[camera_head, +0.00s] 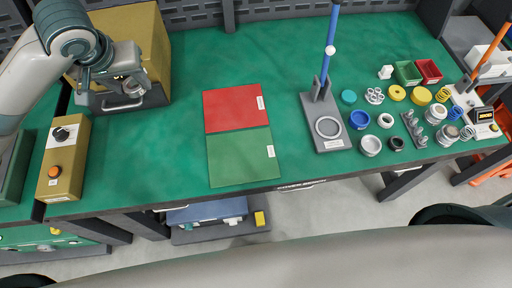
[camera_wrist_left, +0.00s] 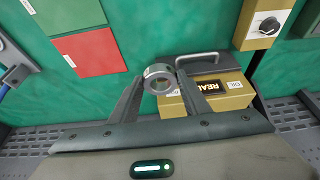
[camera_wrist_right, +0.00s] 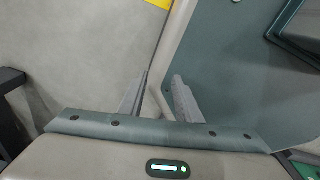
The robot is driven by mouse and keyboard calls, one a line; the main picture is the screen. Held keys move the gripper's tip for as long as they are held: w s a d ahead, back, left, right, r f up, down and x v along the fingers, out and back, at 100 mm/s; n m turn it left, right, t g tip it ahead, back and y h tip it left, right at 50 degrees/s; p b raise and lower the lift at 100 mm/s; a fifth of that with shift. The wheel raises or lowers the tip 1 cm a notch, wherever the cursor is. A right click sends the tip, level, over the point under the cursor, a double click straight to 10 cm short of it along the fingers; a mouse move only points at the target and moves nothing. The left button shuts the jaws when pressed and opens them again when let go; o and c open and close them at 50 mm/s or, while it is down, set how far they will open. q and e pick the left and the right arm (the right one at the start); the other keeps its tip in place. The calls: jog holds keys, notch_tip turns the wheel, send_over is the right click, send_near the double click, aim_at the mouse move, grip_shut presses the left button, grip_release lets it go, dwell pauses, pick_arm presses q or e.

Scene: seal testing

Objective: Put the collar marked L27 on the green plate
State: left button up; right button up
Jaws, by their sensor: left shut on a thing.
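My left gripper (camera_head: 128,88) is above the front of the yellow-and-grey box at the back left. In the left wrist view, my left gripper (camera_wrist_left: 162,78) is shut on a grey metal collar (camera_wrist_left: 159,71), held between its fingertips with its hole showing. No mark is readable on the collar. The green plate (camera_head: 241,158) lies flat in the middle of the table, bare, in front of the red plate (camera_head: 232,107). The green plate also shows in the left wrist view (camera_wrist_left: 70,14). My right gripper (camera_wrist_right: 161,80) is open and empty over the floor.
The yellow-and-grey box (camera_head: 142,38) has a handle and a display. A control box (camera_head: 64,158) with a knob and orange button stands at front left. A grey stand (camera_head: 326,122) with a blue pole stands right of the plates, with several rings and trays beyond.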

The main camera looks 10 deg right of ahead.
pick_arm(q)
jog(key=shift+d, duration=0.6)
pick_arm(e)
jog(key=shift+d, duration=0.1)
